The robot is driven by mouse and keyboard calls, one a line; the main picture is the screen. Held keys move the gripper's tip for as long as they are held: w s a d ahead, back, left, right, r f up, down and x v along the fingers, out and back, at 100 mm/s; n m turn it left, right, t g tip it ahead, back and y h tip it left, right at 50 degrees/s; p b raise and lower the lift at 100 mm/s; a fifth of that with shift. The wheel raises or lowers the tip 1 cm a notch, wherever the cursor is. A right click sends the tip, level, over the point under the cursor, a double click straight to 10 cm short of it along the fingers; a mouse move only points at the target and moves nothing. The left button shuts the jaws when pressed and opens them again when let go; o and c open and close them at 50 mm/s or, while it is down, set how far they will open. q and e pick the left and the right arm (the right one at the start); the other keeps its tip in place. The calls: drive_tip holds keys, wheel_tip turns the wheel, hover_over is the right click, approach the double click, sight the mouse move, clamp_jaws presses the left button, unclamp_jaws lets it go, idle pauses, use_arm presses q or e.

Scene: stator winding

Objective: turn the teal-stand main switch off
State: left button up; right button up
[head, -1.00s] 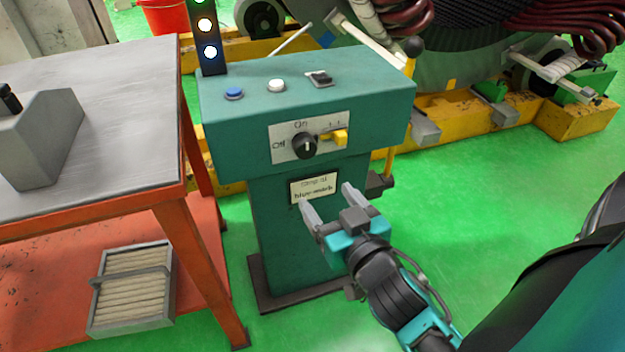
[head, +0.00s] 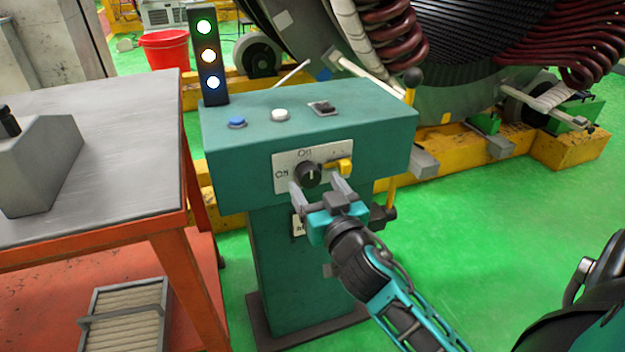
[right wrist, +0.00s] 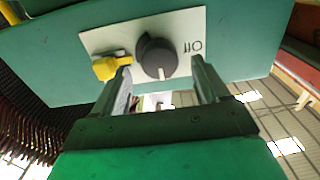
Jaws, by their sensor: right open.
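The teal stand (head: 235,155) has a pale switch plate on its front. The main switch (head: 309,174) is a round black knob on that plate, its white pointer line upright towards "On"; "Off" is at its left. My right gripper (head: 316,184) is open just in front of the knob, one finger low on each side. In the right wrist view, upside down, the knob (right wrist: 157,57) shows between the open fingers (right wrist: 160,70); I cannot tell whether they touch it. A yellow lever (head: 340,166) is right beside the right finger. My left gripper is out of view.
The stand's top carries a blue button (head: 237,122), a white button (head: 280,115) and a black toggle (head: 323,108). A lit signal tower (head: 208,60) stands behind. An orange-framed table (head: 95,232) is at left. Green floor at right is open.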

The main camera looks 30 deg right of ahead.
sight(311, 176)
drive_tip(key=shift+x, duration=1.4)
drive_tip(key=c, duration=1.1)
